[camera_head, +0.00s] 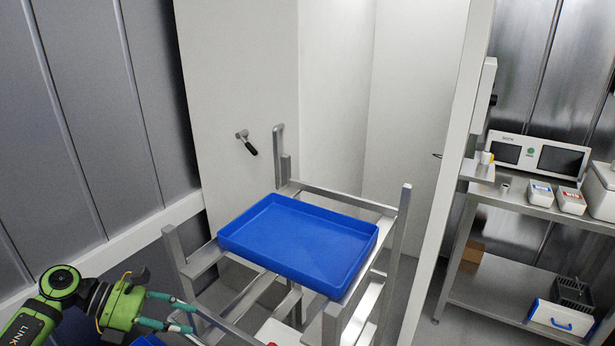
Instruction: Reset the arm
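My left arm, green and black, comes in at the lower left of the head view. Its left gripper (191,318) has two teal fingers that point right, with a gap between the tips. I see nothing between them. The gripper is left of and below the blue tray (235,245), apart from it. The tray looks empty and rests on a metal rack (335,325). My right gripper is not in view.
The rack's metal posts and rails are close to the right of my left gripper. A partly hidden blue thing (148,341) is below the gripper. A metal table (530,208) with devices and small boxes stands at the right, beyond a white partition (445,170).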

